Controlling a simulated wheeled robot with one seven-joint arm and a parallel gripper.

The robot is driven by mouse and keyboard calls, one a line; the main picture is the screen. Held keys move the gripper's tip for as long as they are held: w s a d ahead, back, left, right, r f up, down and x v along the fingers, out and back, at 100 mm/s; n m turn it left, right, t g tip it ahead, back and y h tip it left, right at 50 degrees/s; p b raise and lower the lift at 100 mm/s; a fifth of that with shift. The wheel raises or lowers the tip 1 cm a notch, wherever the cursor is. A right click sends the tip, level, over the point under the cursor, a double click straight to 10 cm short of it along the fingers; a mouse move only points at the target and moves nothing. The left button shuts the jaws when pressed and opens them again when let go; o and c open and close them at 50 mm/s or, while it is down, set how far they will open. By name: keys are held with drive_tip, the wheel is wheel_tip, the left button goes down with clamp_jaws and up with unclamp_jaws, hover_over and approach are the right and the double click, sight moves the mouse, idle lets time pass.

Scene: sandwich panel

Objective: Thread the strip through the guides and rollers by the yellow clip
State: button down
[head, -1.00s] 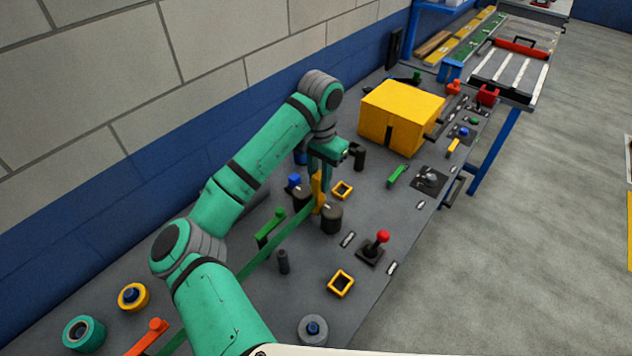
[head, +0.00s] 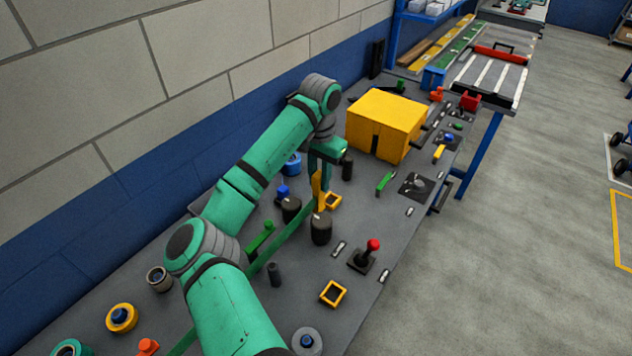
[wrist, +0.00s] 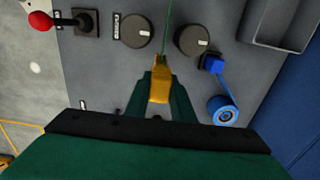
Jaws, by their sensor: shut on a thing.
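My gripper (wrist: 158,98) is shut on the yellow clip (wrist: 159,80), which also shows below my gripper in the head view (head: 317,186). The green strip (wrist: 168,25) runs from the clip back between two dark rollers, (wrist: 135,31) and (wrist: 192,40). In the head view the rollers (head: 321,229) and (head: 291,209) stand either side of the strip (head: 272,254). The clip is just past them, on the yellow box's side. A green guide (head: 260,238) stands beside the strip. My arm hides part of the strip.
A large yellow box (head: 387,124) with a dark slot stands ahead on the panel. A short black post (head: 347,168) is near my gripper. A blue spool (wrist: 222,110) and blue block (wrist: 213,63) lie to one side, a red-knobbed lever (head: 370,250) on the other.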

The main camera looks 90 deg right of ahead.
drive_tip(key=shift+s+d, duration=0.25)
drive_tip(key=shift+d, duration=0.15)
drive_tip(key=s+d, duration=0.3)
drive_tip(key=d, duration=0.2)
drive_tip(key=shift+s+d, duration=0.25)
drive_tip(key=shift+s, duration=0.1)
idle(0.8)
drive_tip(key=shift+w+a, duration=0.2)
drive_tip(key=shift+a, duration=0.05)
idle(0.5)
drive_tip(key=shift+f, duration=0.1)
drive_tip(key=shift+f, duration=0.5)
drive_tip(key=shift+r, duration=0.65)
idle(0.7)
drive_tip(key=shift+s, duration=0.1)
